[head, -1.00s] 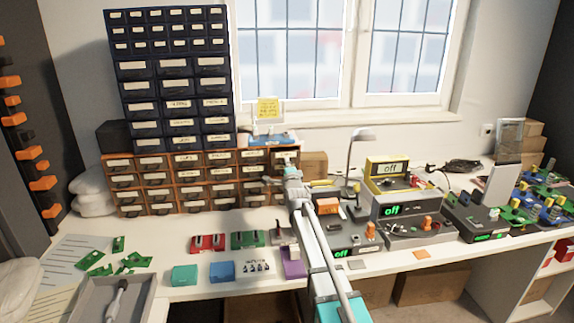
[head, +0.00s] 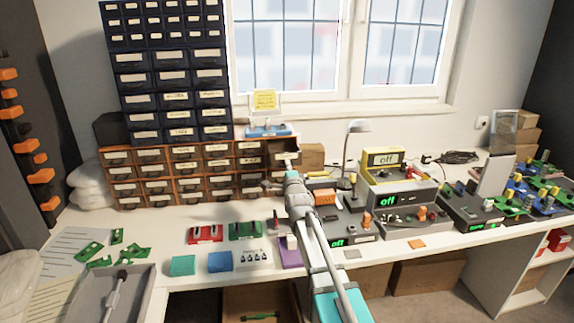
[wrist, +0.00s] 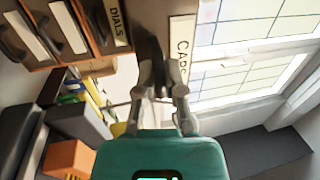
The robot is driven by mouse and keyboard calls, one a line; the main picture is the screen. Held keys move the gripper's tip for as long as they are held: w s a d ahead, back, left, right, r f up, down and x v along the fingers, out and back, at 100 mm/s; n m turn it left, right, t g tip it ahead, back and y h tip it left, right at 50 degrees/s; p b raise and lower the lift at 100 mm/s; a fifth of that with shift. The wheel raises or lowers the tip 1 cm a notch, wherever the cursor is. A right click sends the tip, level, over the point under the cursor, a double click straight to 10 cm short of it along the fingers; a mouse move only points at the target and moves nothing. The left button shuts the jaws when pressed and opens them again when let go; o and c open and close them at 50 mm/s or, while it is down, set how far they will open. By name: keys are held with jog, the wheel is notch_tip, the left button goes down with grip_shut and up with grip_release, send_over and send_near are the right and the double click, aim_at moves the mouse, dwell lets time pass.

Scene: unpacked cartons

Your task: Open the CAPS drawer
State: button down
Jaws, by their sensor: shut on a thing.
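The CAPS drawer shows its white label (wrist: 181,45), partly cut off and turned sideways, in the wrist view. It seems to be the top right drawer (head: 284,158) of the brown cabinet in the head view, where its label is too small to read. My gripper (wrist: 160,66) is shut on the dark handle (wrist: 150,40) beside the label. In the head view my gripper (head: 288,172) is in front of that drawer. The CAPS front looks nearer than the DIALS drawer (wrist: 117,22), so it seems to stand out from the row; its inside is hidden.
A dark drawer cabinet (head: 170,80) stands on the brown cabinet (head: 190,178). A blue tray with a yellow note (head: 264,99) is on top near the drawer. Electronic instruments (head: 400,190) and a lamp (head: 357,127) stand right of my arm. The bench front holds small coloured items.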

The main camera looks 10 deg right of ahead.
jog(key=c, duration=0.7)
grip_release()
jog(key=shift+w, duration=0.15)
